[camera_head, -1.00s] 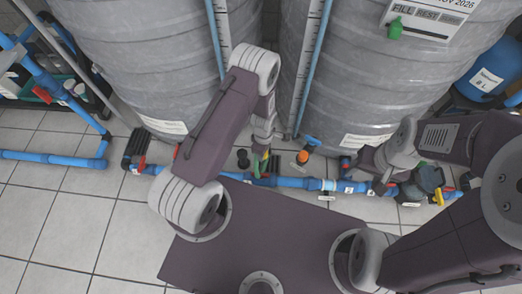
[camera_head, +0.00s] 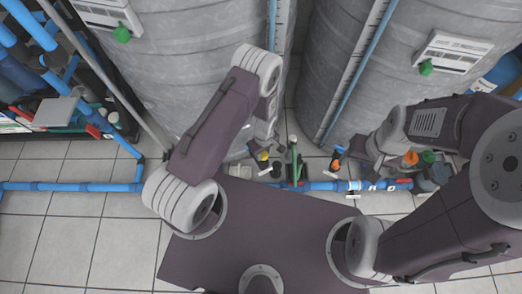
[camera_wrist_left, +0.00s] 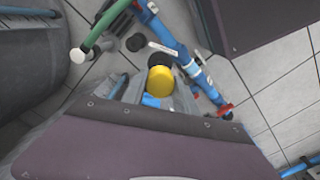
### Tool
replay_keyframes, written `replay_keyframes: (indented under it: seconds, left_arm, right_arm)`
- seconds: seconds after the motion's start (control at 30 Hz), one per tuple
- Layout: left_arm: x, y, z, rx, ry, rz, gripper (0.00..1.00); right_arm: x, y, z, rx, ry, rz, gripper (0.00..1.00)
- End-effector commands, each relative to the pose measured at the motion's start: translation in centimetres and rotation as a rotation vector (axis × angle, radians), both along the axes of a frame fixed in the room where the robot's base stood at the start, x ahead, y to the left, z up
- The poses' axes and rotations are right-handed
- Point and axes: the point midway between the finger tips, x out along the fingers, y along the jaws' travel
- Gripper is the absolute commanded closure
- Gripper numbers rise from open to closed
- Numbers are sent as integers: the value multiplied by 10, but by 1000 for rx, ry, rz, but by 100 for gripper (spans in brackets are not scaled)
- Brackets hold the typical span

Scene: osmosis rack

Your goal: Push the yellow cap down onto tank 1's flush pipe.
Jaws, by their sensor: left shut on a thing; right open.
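The yellow cap (camera_wrist_left: 160,80) is between the fingers of my left gripper (camera_wrist_left: 158,92), which is shut on it; it also shows small in the head view (camera_head: 263,156). My left gripper (camera_head: 262,152) is low in front of the left grey tank (camera_head: 185,60). A green pipe with a white end (camera_head: 293,162) stands to the right of the cap; it also shows in the left wrist view (camera_wrist_left: 104,25), apart from the cap. I cannot tell which pipe is tank 1's flush pipe. My right gripper (camera_head: 376,160) is open by the right tank (camera_head: 390,75), partly hidden by its wrist.
Blue pipework (camera_head: 325,186) runs along the floor in front of the tanks, with an orange-topped valve (camera_head: 336,160) and a red handle (camera_wrist_left: 225,110). Dark round fittings (camera_wrist_left: 135,42) lie near the cap. Tiled floor at lower left (camera_head: 60,240) is clear.

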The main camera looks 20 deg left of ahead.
Motion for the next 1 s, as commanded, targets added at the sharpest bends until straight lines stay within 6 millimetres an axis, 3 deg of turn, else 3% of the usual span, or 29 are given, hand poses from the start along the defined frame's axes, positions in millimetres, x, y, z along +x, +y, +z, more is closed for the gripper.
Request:
replay_keyframes:
  seconds: [0.47, 1.0]
  left_arm:
    - [0, 0, -3, 0, 0, -6, 100]
    - [0, 0, -49, 0, 0, -5, 100]
  right_arm:
    - [0, 0, -2, 0, 0, 0, 40]
    - [0, 0, -45, 0, 0, 0, 40]
